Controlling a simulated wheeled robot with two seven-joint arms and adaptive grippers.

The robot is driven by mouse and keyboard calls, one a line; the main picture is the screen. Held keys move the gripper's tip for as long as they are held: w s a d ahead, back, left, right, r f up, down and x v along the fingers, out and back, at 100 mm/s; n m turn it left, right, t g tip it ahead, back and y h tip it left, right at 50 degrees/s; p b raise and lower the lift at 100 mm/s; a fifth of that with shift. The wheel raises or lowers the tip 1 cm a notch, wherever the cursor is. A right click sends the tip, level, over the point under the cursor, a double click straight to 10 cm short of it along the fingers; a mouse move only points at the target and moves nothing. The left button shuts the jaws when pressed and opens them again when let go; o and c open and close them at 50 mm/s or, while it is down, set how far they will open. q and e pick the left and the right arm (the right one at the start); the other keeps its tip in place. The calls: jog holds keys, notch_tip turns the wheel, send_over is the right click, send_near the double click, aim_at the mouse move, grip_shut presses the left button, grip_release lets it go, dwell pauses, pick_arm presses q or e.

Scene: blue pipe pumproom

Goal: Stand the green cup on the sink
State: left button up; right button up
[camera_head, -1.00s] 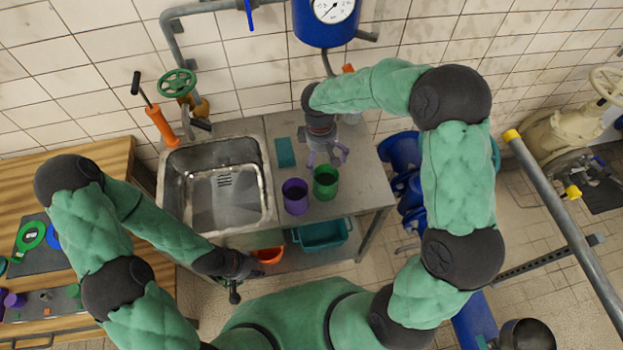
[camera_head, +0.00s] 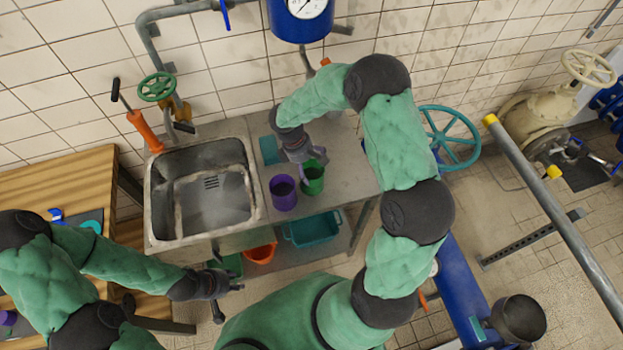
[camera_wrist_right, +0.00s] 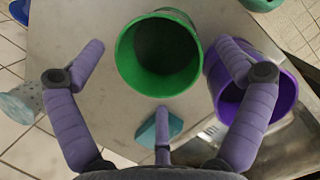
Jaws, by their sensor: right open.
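The green cup (camera_head: 313,186) stands upright on the steel counter to the right of the sink (camera_head: 252,180), beside the purple cup (camera_head: 283,195). My right gripper (camera_head: 314,168) is over the green cup and partly covers it in the head view. In the right wrist view the green cup (camera_wrist_right: 158,55) is empty and sits between the spread purple fingers of my right gripper (camera_wrist_right: 161,48), which is open. The purple cup (camera_wrist_right: 275,110) is partly behind one finger. My left gripper (camera_head: 232,291) hangs in front of the sink unit, its fingers too small to read.
A teal block (camera_head: 269,150) lies on the counter (camera_head: 350,170) behind the cups. The sink basin looks empty. A tap with a green handwheel (camera_head: 157,87) and an orange-handled tool (camera_head: 146,130) stand behind it. Orange and teal bins (camera_head: 312,229) sit below.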

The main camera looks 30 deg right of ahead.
aim_at(314, 174)
jog(key=x, duration=0.5)
jog(key=shift+s+d, duration=0.15)
jog(key=shift+d, duration=0.05)
jog(key=c, duration=1.2)
jog(key=shift+r, duration=0.15)
